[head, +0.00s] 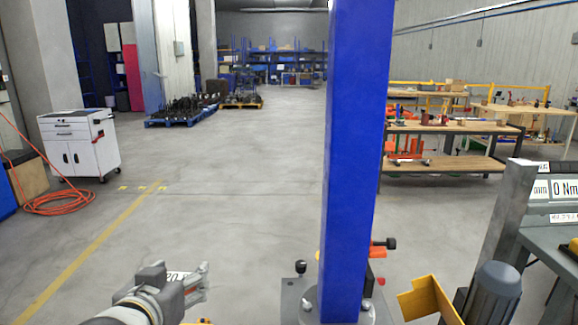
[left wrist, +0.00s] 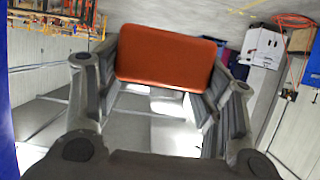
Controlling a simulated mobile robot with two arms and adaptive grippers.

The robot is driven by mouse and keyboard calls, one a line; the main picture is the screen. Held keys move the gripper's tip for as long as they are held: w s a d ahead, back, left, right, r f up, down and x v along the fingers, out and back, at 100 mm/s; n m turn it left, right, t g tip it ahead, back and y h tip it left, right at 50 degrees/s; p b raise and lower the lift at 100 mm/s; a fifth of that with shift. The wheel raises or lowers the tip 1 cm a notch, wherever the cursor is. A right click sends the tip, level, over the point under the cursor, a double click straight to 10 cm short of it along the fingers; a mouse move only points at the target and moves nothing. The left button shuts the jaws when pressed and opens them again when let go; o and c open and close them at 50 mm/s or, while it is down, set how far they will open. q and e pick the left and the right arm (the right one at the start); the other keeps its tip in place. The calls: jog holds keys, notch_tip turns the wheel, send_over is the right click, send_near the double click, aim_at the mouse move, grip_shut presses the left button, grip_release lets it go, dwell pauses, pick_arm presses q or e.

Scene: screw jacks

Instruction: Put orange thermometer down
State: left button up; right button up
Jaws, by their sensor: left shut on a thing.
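The orange thermometer (left wrist: 166,57) shows in the left wrist view as a flat orange block with rounded corners. It sits between the two grey fingers of my left gripper, which is shut on it. In the head view my left gripper (head: 196,284) is at the lower left, over the grey floor. My right gripper is not in view.
A blue column (head: 352,150) stands upright in front of me. A grey bench (head: 555,240) with readouts is at the right, near a yellow part (head: 428,299). A wooden workbench (head: 450,163) stands farther back. A white cabinet (head: 78,145) is at the left. The middle floor is open.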

pick_arm(q)
jog(key=shift+r+p, duration=1.25)
jog(key=shift+r, duration=0.1)
jog(key=shift+f, duration=0.1)
jog(key=shift+f, duration=0.1)
